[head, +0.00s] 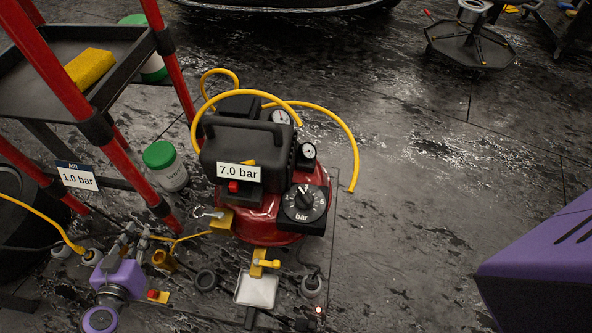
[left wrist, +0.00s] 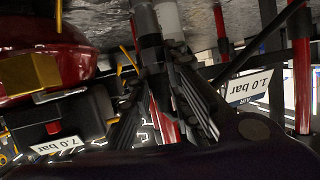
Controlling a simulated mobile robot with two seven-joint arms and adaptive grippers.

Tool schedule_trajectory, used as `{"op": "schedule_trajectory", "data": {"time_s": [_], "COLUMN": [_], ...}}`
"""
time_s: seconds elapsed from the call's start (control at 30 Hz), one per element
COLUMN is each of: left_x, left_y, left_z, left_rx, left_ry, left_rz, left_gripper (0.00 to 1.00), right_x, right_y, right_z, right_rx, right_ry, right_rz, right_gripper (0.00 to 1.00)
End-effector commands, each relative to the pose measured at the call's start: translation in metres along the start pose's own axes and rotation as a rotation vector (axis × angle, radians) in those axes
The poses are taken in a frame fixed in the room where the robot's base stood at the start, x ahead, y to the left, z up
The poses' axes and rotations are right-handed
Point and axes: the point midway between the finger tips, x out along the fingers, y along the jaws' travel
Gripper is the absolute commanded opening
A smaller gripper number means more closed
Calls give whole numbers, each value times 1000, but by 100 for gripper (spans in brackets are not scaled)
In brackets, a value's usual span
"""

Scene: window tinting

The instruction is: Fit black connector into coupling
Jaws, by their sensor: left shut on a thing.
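My left gripper (head: 126,240) is at the lower left in the head view, beside the compressor, with its wrist below it. In the left wrist view my left gripper (left wrist: 160,85) has its ribbed fingers closed around a dark cylindrical piece (left wrist: 151,52), which looks like the black connector. Its held end is hidden by the fingers. A paler grey cylinder (left wrist: 168,16) stands right beside it; I cannot tell whether they touch. A yellow hose end (head: 78,248) lies left of the gripper. I cannot clearly single out the coupling. My right gripper is not in view.
The red compressor (head: 270,232) with a "7.0 bar" label (head: 239,172) and dial (head: 303,203) stands right of the gripper. A red-posted cart (head: 60,75), a "1.0 bar" sign (head: 77,178) and a green-lidded jar (head: 166,168) are close by. The floor right of the compressor is open.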

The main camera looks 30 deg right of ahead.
Motion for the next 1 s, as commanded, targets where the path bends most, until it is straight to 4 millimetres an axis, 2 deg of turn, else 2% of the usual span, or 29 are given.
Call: {"op": "schedule_trajectory", "data": {"time_s": [0.03,0.1,0.27,0.5,1.0], "left_x": [7,12,17,29,31], "left_y": [1,1,2,2,2], "left_z": [19,29,40,68,75], "left_rx": [-5,-4,-2,-3,0], "left_ry": [-6,-4,-1,-2,0], "left_rz": [1,1,0,-1,0], "left_gripper": [0,0,0,0,0], "right_x": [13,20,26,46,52], "right_y": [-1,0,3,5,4], "right_z": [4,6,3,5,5], "right_rx": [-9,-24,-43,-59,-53], "right_ry": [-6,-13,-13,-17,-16], "right_rz": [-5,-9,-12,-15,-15], "right_gripper": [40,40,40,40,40]}}
